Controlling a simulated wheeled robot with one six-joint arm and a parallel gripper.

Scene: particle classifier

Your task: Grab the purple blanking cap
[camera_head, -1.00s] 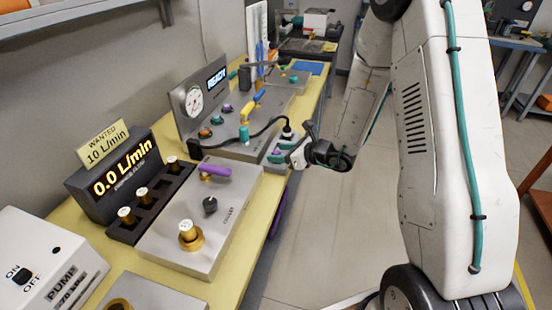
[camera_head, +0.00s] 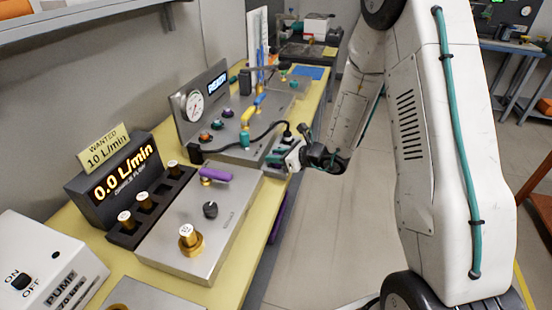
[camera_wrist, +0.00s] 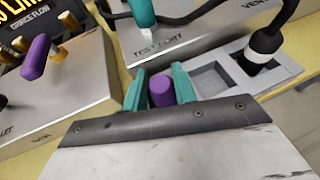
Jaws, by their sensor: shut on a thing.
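The purple blanking cap (camera_wrist: 162,92) is a small purple cylinder between the two teal fingers of my gripper (camera_wrist: 160,84) in the wrist view. My gripper is shut on it, with one finger on each side. The cap's lower part is hidden by the gripper body. In the head view my gripper (camera_head: 277,156) is at the right edge of the bench, near the test port panel, and the cap cannot be made out there.
A grey holder (camera_wrist: 288,67) with square pockets lies right of my fingers; a black cable plug (camera_wrist: 262,50) stands in one. A metal panel (camera_head: 160,239) with a purple-handled valve (camera_head: 215,174) is to the left. The flow display (camera_head: 125,178) stands behind it. Open floor lies right of the bench.

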